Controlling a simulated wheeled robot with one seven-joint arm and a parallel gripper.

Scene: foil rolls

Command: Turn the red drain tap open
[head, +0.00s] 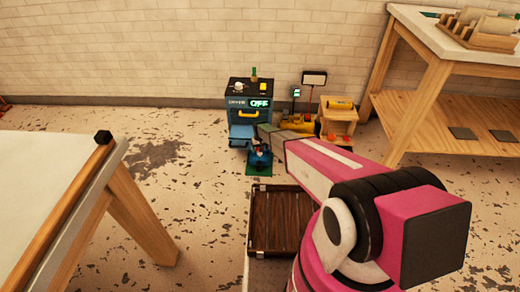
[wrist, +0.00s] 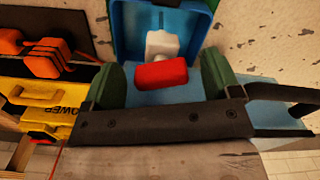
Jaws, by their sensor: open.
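The red drain tap (wrist: 160,74) has a blocky red handle lying crosswise in the wrist view, below a whitish tap body (wrist: 163,44) in a blue housing (wrist: 124,30). My gripper (wrist: 163,66) is open, with one dark green finger on each side of the red handle. Gaps show between the handle and both fingers, so nothing is gripped. In the head view my gripper (head: 272,137) reaches down in front of the blue drier cabinet (head: 243,116), and the red handle cannot be made out there.
The drier's display reads OFF. A yellow POWER box (wrist: 45,92) with orange parts is at left in the wrist view. A small wooden stand (head: 338,122) is right of the drier. A brown wooden crate (head: 283,250) lies on the floor. A table (head: 45,185) stands at left.

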